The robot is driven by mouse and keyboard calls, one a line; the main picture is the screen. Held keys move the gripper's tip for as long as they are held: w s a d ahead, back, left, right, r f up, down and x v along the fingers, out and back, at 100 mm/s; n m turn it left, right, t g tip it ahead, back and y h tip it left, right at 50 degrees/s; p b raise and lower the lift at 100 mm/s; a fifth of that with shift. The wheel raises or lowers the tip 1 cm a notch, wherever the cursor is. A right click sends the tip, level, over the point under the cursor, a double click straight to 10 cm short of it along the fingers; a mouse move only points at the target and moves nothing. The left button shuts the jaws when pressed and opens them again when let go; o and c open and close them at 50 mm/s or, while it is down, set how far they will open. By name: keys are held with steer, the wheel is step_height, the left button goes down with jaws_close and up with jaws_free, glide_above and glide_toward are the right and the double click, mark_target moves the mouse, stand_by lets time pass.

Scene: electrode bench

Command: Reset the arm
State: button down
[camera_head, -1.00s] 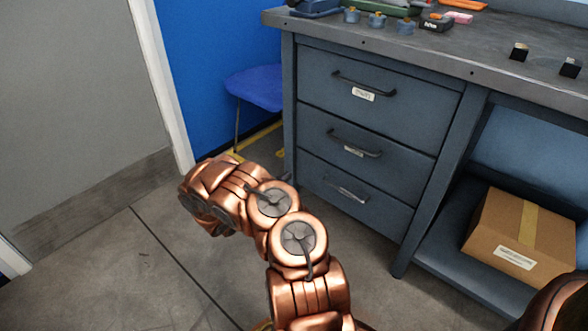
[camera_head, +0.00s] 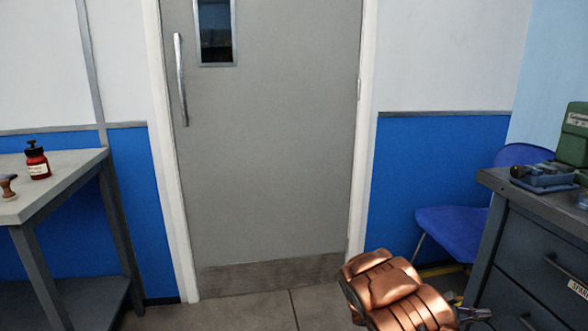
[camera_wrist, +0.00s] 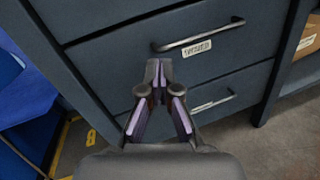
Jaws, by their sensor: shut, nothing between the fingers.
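My gripper (camera_wrist: 158,75) shows in the wrist view with its two fingertips together and nothing between them. It is in front of the dark blue-grey drawer unit (camera_wrist: 110,60), pointing toward the drawer fronts. A drawer handle (camera_wrist: 200,36) with a white label under it is just above and to the right of the fingertips. I cannot tell the exact gap to the drawers. In the head view my copper-coloured arm is at the lower right, and the gripper's fingers are not clear there.
A grey door (camera_head: 270,150) stands ahead. A side table (camera_head: 75,165) with a red bottle (camera_head: 37,160) is at the left. A blue chair (camera_head: 455,225) and the workbench (camera_head: 550,205) are close at the right. The floor (camera_head: 240,314) before the door is clear.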

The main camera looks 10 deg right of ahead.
steer(key=s+a+r+m+g+y+p, duration=0.1)
steer(key=s+a+r+m+y+p, duration=0.25)
steer(key=r, duration=0.55)
steer(key=s+a+r+m+g+y+p, duration=0.1)
steer(key=s+a+r+m+p, duration=0.2)
steer(key=s+a+r+p, duration=0.4)
steer(key=s+a+r+m+g+y+p, duration=0.1)
steer(key=s+a+r+m+y+p, duration=0.15)
steer(key=r, duration=0.75)
steer(key=s+a+r+m+t+y+p, duration=0.1)
steer(key=s+a+r+t+y+p, duration=0.1)
steer(key=a+r+p, duration=0.4)
steer(key=s+a+r+m+t+y+p, duration=0.1)
steer(key=s+a+r+y+p, duration=0.4)
steer(key=a, duration=0.9)
steer(key=s+a+r+m+t+y+p, duration=0.1)
steer(key=s+a+r+t+y+p, duration=0.2)
steer(key=a+r+p, duration=0.3)
steer(key=s+a+p, duration=0.1)
steer(key=a, duration=0.4)
steer(key=shift+s+r+t+y, duration=0.3)
steer(key=shift+s, duration=0.1)
